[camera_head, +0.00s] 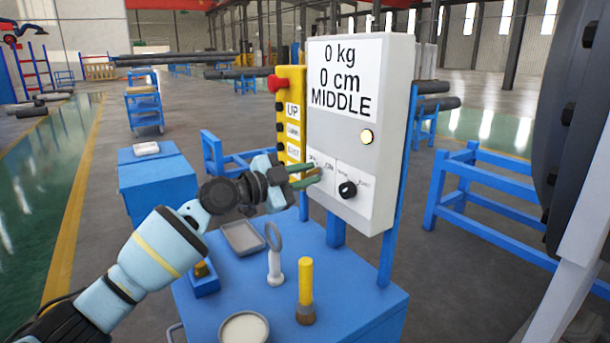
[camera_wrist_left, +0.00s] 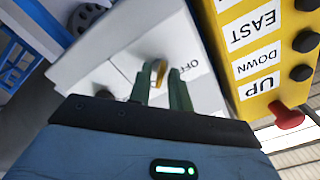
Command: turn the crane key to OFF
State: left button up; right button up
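The crane control box (camera_head: 350,75) is light grey, and its display reads 0 kg, 0 cm, MIDDLE. The key switch panel is on its lower left, with OFF and ON labels; my fingers largely hide the key in the head view. In the left wrist view, the brass-coloured key (camera_wrist_left: 158,75) shows between the fingertips, beside the OFF label (camera_wrist_left: 184,68). My left gripper (camera_head: 314,176) is open, its green fingers apart on either side of the key. It also shows in the left wrist view (camera_wrist_left: 160,82). I cannot tell whether they touch the key. My right gripper is not in view.
A black knob (camera_head: 347,189) sits right of the key panel, below a lit lamp (camera_head: 367,136). A yellow button box (camera_head: 291,115) with a red stop button stands left. Below, a blue cabinet (camera_head: 345,310) bears a magnifier (camera_head: 275,262), a yellow-handled brush (camera_head: 305,285) and trays.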

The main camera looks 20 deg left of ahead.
pick_arm(q)
grip_shut()
